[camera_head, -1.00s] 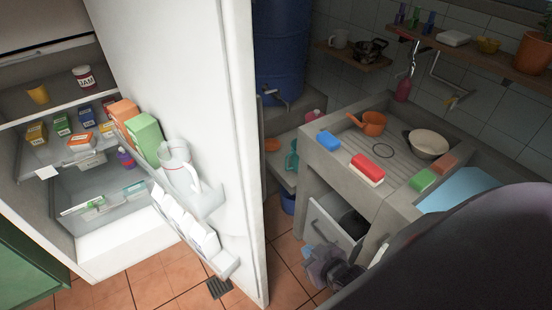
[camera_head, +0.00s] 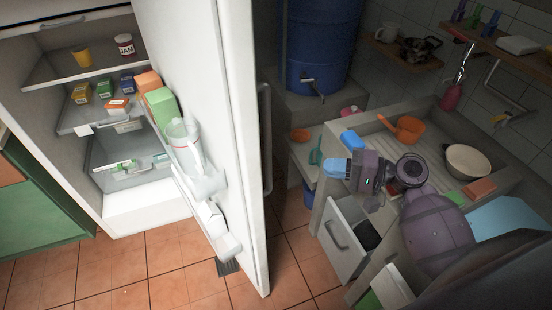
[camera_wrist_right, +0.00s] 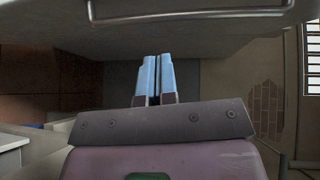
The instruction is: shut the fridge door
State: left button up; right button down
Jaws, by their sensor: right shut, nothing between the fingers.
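The fridge (camera_head: 52,140) stands at the left of the head view with its white door (camera_head: 215,100) wide open toward me. The door's inner racks hold cartons, a clear jug (camera_head: 184,148) and white items. A long handle (camera_head: 266,140) runs down the door's outer side. My right gripper (camera_head: 337,168) is over the sink counter, right of the door and apart from it. Its blue fingertips point left, and in the wrist view they are together (camera_wrist_right: 153,78) with nothing between them. My left gripper is not in view.
An open drawer (camera_head: 347,238) juts out below the counter beside my right arm. A blue barrel (camera_head: 318,45) stands on a ledge behind. The counter holds an orange pot (camera_head: 407,128) and a bowl (camera_head: 467,160).

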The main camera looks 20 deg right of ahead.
jog(key=w+a+r+y+p, duration=0.1)
jog(key=a, duration=0.5)
jog(key=w+a+r+y+p, duration=0.1)
jog(key=w+a+r+p, duration=0.1)
jog(key=a, duration=0.4)
jog(key=shift+w+a+r+n+g, duration=0.2)
jog(key=shift+w+r+n+g, duration=0.1)
jog(key=shift+g, duration=0.1)
jog(key=shift+a, duration=0.15)
